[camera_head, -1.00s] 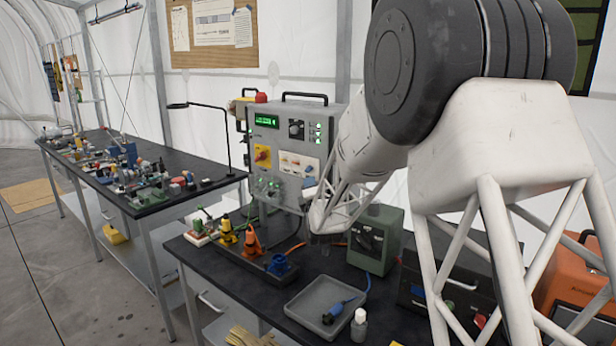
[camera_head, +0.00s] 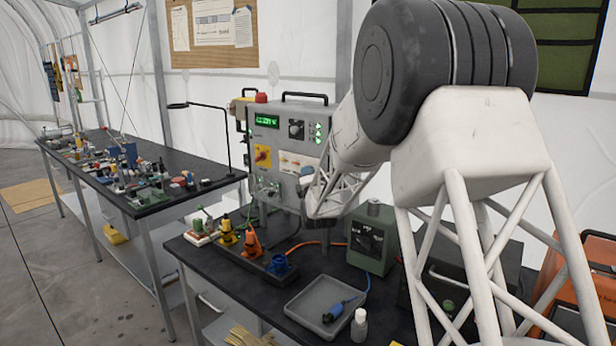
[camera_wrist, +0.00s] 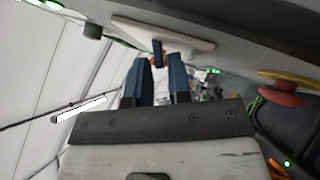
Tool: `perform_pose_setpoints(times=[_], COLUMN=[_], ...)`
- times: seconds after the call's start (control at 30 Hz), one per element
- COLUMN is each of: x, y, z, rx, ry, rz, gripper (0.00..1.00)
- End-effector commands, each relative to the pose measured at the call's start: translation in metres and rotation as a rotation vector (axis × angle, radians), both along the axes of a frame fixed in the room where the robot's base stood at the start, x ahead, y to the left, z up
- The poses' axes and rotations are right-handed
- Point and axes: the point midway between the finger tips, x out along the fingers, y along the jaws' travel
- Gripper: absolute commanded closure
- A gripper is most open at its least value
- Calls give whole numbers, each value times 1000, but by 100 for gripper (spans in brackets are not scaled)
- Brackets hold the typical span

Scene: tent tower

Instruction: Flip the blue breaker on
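The wrist view shows a blue breaker lever (camera_wrist: 158,50) standing out from a white panel (camera_wrist: 190,37). My gripper (camera_wrist: 158,68) has two dark blue fingers with a gap between them. The lever lies just past the fingertips, in line with the gap; I cannot tell whether either finger touches it. In the head view the pale breaker panel (camera_head: 296,160) is on the front of a grey control box (camera_head: 284,118), partly covered by my arm.
A red and yellow rotary knob (camera_wrist: 284,90) sits right of my fingers in the wrist view. Below the box are a green unit (camera_head: 374,240), coloured connectors in a dark holder (camera_head: 258,262), and a grey tray (camera_head: 300,300) with a blue plug (camera_head: 342,308) on the black bench.

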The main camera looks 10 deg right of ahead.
Motion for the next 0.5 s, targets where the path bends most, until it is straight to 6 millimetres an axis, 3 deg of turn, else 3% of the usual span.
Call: perform_pose_setpoints(times=[0.03, 0.1, 0.5], x=[0, 0, -1], y=[0, 0, 0], z=[0, 0, 2], rx=[0, 0, 16], ry=[0, 0, 15], rz=[0, 0, -1], gripper=[88, 99, 100])
